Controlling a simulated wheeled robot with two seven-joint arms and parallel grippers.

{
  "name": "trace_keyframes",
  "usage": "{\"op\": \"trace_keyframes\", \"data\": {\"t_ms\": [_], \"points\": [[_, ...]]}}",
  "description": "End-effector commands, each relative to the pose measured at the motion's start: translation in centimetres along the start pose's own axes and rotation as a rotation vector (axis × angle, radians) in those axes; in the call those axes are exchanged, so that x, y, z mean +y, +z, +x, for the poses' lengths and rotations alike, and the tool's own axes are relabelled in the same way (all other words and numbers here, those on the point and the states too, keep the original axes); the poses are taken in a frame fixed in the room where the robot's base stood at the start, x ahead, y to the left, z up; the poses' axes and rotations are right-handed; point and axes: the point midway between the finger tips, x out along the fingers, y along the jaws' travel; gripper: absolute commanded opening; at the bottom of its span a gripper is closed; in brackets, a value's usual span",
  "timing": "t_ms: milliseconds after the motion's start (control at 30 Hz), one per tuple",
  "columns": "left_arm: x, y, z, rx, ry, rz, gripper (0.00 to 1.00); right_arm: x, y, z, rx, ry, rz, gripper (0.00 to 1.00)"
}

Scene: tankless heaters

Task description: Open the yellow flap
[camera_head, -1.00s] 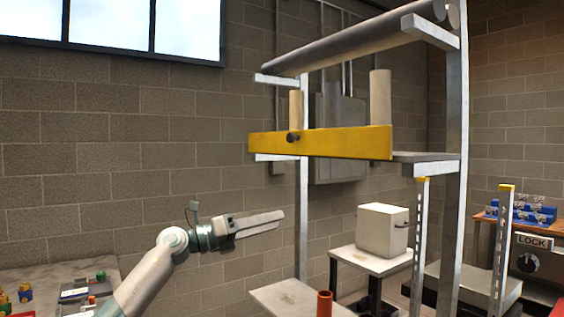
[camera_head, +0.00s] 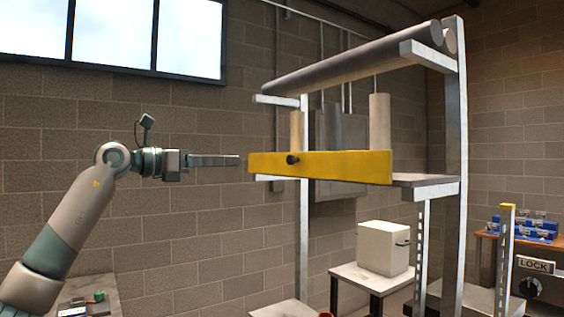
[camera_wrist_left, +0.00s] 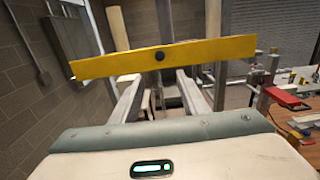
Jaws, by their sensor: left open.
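The yellow flap (camera_head: 340,167) is a long flat bar with a dark round knob (camera_head: 292,159) near its left part. It spans the front of a metal rack, level with the middle shelf. In the left wrist view the flap (camera_wrist_left: 205,52) lies ahead, with its knob (camera_wrist_left: 159,56) near the centre. My left gripper (camera_head: 238,161) is at the flap's height, just left of its left end in the head view. In the left wrist view its two fingers (camera_wrist_left: 160,92) are apart with nothing between them, below the knob. My right gripper is not in view.
The metal rack (camera_head: 455,130) carries grey rollers (camera_head: 350,52) on top and upright cylinders (camera_head: 379,122) behind the flap. A white box (camera_head: 383,247) stands on a small table lower down. A brick wall is behind; the space left of the flap is free.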

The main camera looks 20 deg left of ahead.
Motion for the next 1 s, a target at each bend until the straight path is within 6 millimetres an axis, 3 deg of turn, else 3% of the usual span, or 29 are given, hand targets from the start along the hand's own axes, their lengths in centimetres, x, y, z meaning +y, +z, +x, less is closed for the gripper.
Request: {"op": "trace_keyframes", "data": {"t_ms": [267, 533, 1000], "points": [[0.0, 0.1, 1.2, 0.000, -0.001, -0.001, 0.41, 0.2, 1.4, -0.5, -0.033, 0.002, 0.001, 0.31], [-0.1, 0.3, 4.8, 0.002, -0.003, -0.002, 0.41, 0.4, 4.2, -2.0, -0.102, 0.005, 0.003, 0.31], [-0.1, 0.4, 13.2, 0.001, -0.003, -0.004, 0.41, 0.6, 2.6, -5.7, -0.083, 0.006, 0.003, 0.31]]}}
